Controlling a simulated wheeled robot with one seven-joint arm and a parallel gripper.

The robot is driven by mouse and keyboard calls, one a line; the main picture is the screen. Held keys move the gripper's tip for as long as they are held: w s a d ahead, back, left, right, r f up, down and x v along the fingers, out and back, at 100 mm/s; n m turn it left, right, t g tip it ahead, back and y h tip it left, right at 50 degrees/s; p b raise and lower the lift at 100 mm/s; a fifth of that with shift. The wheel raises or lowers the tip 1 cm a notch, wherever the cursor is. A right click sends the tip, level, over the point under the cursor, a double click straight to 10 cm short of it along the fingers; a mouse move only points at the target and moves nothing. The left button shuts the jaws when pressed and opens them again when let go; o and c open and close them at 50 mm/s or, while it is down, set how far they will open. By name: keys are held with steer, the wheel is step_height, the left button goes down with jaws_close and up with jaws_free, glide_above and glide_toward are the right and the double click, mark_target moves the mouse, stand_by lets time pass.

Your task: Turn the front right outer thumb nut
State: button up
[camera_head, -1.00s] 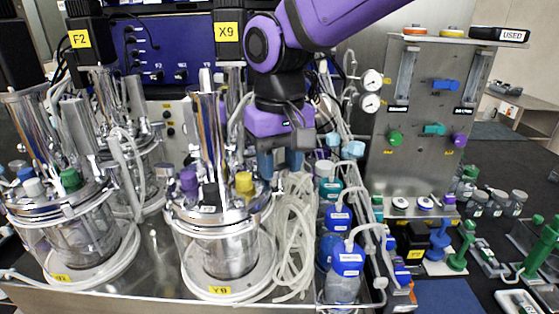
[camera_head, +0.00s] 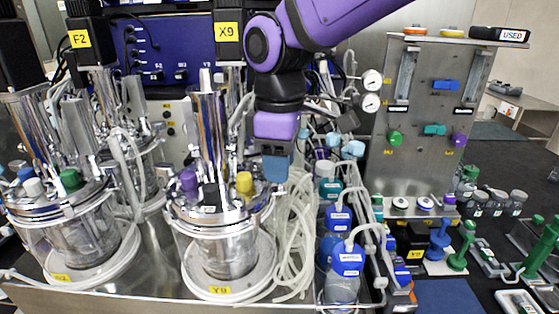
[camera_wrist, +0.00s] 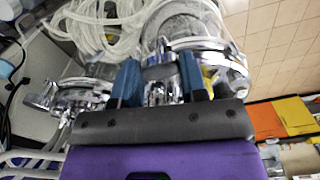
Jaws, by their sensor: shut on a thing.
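The front right vessel (camera_head: 222,245), labelled Y9, is glass with a chrome head plate carrying purple and yellow caps. My gripper (camera_head: 277,178) points down at the right edge of this head plate. In the wrist view, its two blue fingers (camera_wrist: 160,80) are closed on either side of a chrome thumb nut (camera_wrist: 157,72) at the plate's rim. The nut is hidden by the fingers in the head view. Another chrome clamp or nut (camera_wrist: 75,98) shows left of the fingers in the wrist view.
Coiled clear tubing (camera_head: 295,235) hangs just right of the vessel. Blue-capped bottles (camera_head: 347,262) stand further right. A metal panel (camera_head: 415,165) with coloured knobs is behind them. The front left vessel (camera_head: 80,235) is close by on the left.

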steer(key=shift+n, duration=0.9)
steer(key=o, duration=0.9)
steer(key=shift+r, duration=0.1)
step_height(320, 180, up, 11)
steer(key=shift+f, duration=0.15)
steer(key=shift+d, duration=0.1)
